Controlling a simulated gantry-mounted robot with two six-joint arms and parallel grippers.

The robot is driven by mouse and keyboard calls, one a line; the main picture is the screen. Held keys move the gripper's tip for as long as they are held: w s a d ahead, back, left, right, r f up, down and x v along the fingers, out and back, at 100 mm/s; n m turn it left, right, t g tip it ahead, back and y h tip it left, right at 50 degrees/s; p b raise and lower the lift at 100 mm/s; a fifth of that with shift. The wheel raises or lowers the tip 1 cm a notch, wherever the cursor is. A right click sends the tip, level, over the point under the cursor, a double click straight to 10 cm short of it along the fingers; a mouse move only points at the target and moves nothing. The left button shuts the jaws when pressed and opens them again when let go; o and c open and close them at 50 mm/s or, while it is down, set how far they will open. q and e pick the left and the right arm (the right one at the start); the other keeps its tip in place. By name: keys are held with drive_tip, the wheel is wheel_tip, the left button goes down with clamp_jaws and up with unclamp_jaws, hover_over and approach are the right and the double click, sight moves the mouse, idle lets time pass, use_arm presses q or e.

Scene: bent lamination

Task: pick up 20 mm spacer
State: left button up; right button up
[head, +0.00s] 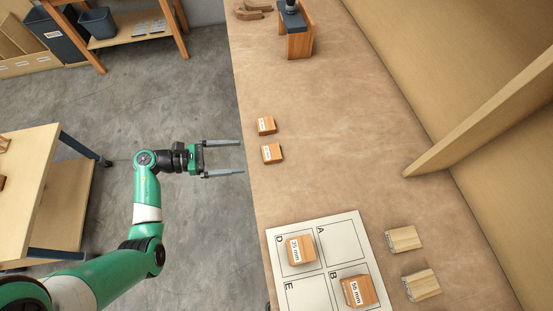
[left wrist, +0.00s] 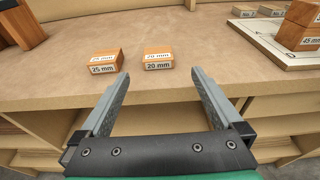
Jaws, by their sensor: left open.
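The 20 mm spacer (head: 272,153) is a small orange-brown wooden block with a white label, lying near the left edge of the workbench. In the left wrist view the 20 mm spacer (left wrist: 158,60) sits ahead, between and beyond the fingertips, with its label facing me. A similar 25 mm spacer (head: 266,125) lies beside it, apart; it also shows in the left wrist view (left wrist: 105,63). My left gripper (head: 241,157) is open and empty, just short of the 20 mm spacer at the bench edge, touching neither block. My right gripper is not in view.
A white lettered sheet (head: 314,266) with labelled wooden blocks lies lower on the bench. Two pale blocks (head: 405,238) (head: 421,285) lie right of it. A wooden fixture (head: 299,43) stands at the far end. A sloping wooden board (head: 470,125) stands at the right. The middle bench is clear.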

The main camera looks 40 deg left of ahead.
sight(267, 153)
use_arm(q)
drive_tip(key=x, duration=0.6)
drive_tip(key=shift+w+r, duration=0.2)
drive_tip(key=shift+w, duration=0.3)
drive_tip(key=x, duration=0.1)
drive_tip(key=b+x, duration=0.1)
drive_tip(key=x, duration=0.3)
drive_tip(key=shift+d+f+b, duration=0.1)
drive_tip(key=shift+f+b, duration=0.25)
drive_tip(key=shift+b, duration=0.05)
drive_tip(key=shift+s, duration=0.1)
drive_tip(key=shift+c, duration=0.3)
